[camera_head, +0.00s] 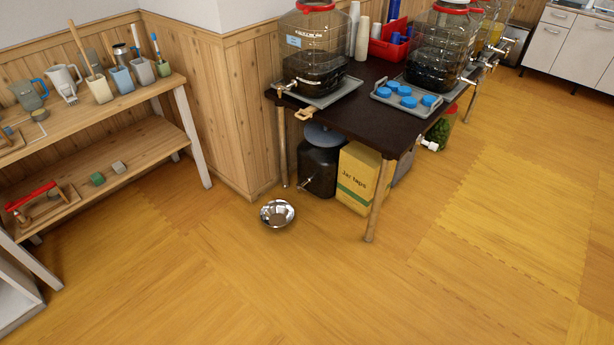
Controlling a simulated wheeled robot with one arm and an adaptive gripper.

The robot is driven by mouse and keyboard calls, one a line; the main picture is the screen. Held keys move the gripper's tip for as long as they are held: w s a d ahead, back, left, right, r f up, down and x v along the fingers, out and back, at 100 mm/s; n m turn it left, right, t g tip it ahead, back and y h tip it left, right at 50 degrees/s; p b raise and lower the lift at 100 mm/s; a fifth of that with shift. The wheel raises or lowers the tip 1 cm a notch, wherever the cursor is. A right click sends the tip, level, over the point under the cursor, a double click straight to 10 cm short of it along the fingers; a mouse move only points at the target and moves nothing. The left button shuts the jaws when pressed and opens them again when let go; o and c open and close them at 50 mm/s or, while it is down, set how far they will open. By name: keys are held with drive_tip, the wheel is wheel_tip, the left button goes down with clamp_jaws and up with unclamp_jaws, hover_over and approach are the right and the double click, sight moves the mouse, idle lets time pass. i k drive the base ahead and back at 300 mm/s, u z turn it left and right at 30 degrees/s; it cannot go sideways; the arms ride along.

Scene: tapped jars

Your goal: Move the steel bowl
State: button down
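The steel bowl (277,214) is shiny and round and stands upright on the wooden floor.
A dark table (375,105) bears tapped jars, including a near one (318,50). Under it stand a dark jar (319,165) and a yellow box (361,178). A wooden shelf (110,120) with cups stands left. The front floor (270,290) is clear.

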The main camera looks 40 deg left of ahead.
sight(275, 214)
drive_tip(key=u, duration=0.55)
drive_tip(key=i, duration=1.2)
drive_tip(key=u, duration=2.1)
drive_tip(key=i, duration=1.15)
drive_tip(key=u, duration=0.8)
drive_tip(key=i, duration=0.3)
